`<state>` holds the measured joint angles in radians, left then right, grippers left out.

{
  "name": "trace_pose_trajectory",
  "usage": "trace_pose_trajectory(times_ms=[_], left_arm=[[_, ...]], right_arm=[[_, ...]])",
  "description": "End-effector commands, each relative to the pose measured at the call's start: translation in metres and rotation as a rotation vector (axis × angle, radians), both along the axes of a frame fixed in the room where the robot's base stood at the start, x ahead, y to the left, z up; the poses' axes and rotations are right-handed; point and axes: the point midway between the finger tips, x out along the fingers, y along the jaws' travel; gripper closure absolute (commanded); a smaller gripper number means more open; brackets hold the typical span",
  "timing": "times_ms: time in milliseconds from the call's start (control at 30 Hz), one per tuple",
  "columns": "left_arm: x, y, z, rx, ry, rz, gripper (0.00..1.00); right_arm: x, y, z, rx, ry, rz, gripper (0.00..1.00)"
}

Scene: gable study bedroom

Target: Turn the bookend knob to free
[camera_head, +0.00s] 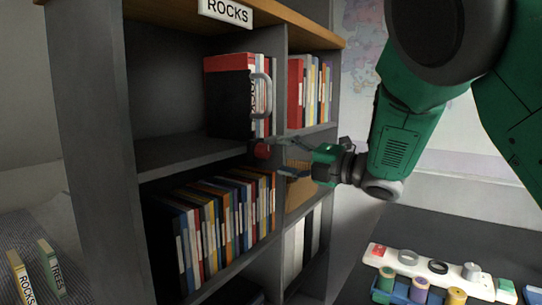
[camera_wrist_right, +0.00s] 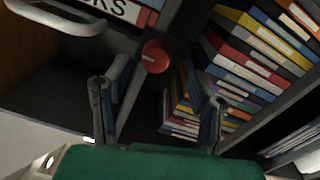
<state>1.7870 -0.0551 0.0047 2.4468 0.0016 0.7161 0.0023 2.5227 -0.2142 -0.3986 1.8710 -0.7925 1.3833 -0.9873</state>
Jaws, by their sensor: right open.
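The red bookend knob (camera_head: 262,151) sits on the front edge of the bookcase's middle shelf, below the black bookend (camera_head: 229,104) with its grey handle (camera_head: 268,94). In the right wrist view the round red knob (camera_wrist_right: 156,57) is on a dark plate, with a small pale mark on its face. My right gripper (camera_head: 271,162) is open, its fingers pointing at the knob. In the wrist view its two fingers (camera_wrist_right: 158,80) are spread to either side of the knob, with nothing between them; I cannot tell whether they touch it. My left gripper is not in view.
The grey bookcase (camera_head: 92,140) holds several binders on its lower shelf (camera_head: 225,225) and upper shelf. A ROCKS sign (camera_head: 228,11) hangs on top. Two small labelled blocks (camera_head: 50,265) stand at lower left.

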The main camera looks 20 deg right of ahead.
Motion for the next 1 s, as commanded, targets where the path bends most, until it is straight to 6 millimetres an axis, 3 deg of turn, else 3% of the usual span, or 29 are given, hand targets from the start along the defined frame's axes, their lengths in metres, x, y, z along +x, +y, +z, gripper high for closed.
trace_pose_trajectory(times_ms=[200,400,1000], left_arm=[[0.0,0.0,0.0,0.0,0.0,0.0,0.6],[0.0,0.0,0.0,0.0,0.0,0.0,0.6],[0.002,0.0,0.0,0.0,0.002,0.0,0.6]], right_arm=[[-0.035,-0.03,-0.003,0.002,0.004,-0.003,0.49],[-0.053,-0.045,-0.005,0.002,0.004,-0.002,0.49],[-0.057,-0.048,-0.004,0.001,0.004,-0.002,0.49]])
